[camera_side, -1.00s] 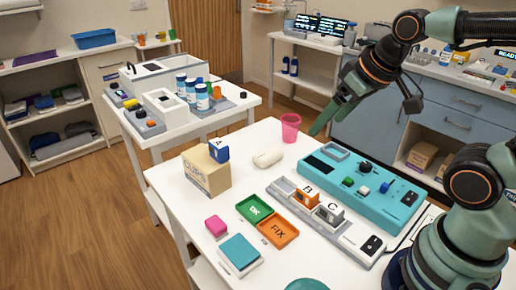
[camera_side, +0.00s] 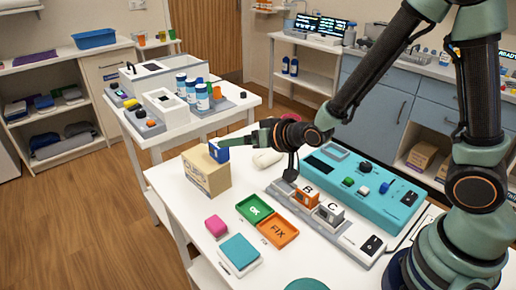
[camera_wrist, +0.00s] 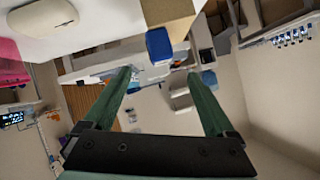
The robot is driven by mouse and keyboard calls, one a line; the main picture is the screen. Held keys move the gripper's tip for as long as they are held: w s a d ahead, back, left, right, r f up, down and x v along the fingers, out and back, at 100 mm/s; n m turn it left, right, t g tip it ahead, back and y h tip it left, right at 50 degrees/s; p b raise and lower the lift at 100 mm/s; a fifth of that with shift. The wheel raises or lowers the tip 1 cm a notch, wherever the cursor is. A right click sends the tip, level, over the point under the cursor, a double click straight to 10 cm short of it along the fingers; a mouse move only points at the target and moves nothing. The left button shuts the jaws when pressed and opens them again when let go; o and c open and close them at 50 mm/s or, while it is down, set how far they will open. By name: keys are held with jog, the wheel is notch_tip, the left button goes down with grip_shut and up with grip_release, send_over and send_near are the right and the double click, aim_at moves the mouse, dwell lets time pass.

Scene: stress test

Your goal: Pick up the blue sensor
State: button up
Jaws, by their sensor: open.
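The blue sensor (camera_side: 217,152), a small block marked A in the earlier side view, sits on top of the cardboard box (camera_side: 205,176). My gripper (camera_side: 228,143) is level and points left at the sensor, its green fingers covering part of it in the side view. In the wrist view, the sensor (camera_wrist: 158,44) appears just beyond the tips of my gripper (camera_wrist: 160,72), lined up between the two fingers. The fingers are apart with nothing held between them. I cannot tell whether a fingertip touches the sensor.
A white rounded object (camera_side: 266,158) lies right of the box, under my gripper. Green (camera_side: 244,203) and orange (camera_side: 267,236) trays and a teal control panel (camera_side: 395,205) occupy the table's front and right.

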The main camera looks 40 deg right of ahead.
aim_at(212, 145)
jog(key=shift+x, duration=6.1)
jog(key=shift+r, duration=0.1)
grip_shut()
